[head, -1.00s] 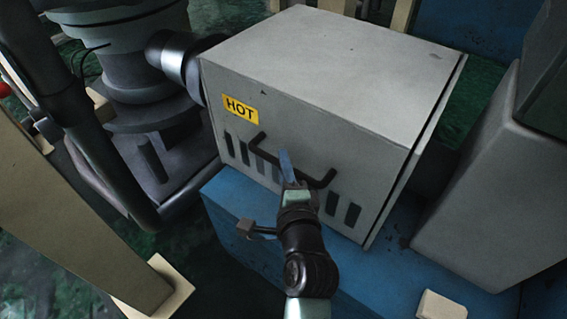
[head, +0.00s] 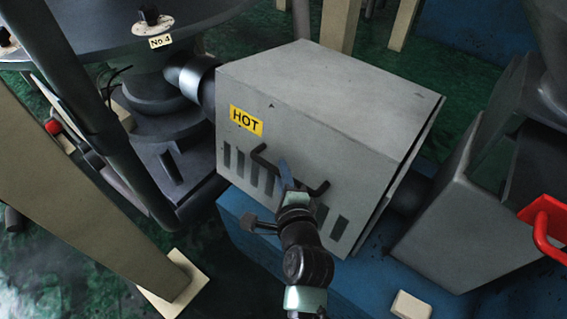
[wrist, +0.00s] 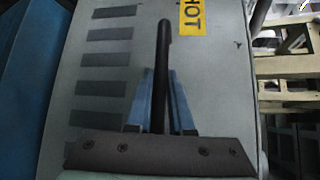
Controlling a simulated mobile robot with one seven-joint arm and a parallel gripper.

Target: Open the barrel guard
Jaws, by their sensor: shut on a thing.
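The barrel guard (head: 310,120) is a grey metal box with a yellow HOT label (head: 246,121) and a row of dark vent slots on its front. A black bar handle (head: 266,161) crosses the front face. My gripper (head: 287,172) is at the middle of this handle, with its blue fingers shut on it. In the wrist view, the fingers (wrist: 162,95) lie on both sides of the black handle (wrist: 164,50), and the guard's face (wrist: 110,100) fills most of the picture. The guard's front looks closed.
The guard stands over a blue base (head: 290,255). A round dark vessel (head: 170,90) marked No.4 is at the left, beside a beige post (head: 80,190). A grey housing (head: 450,215) and a red handle (head: 545,225) are at the right.

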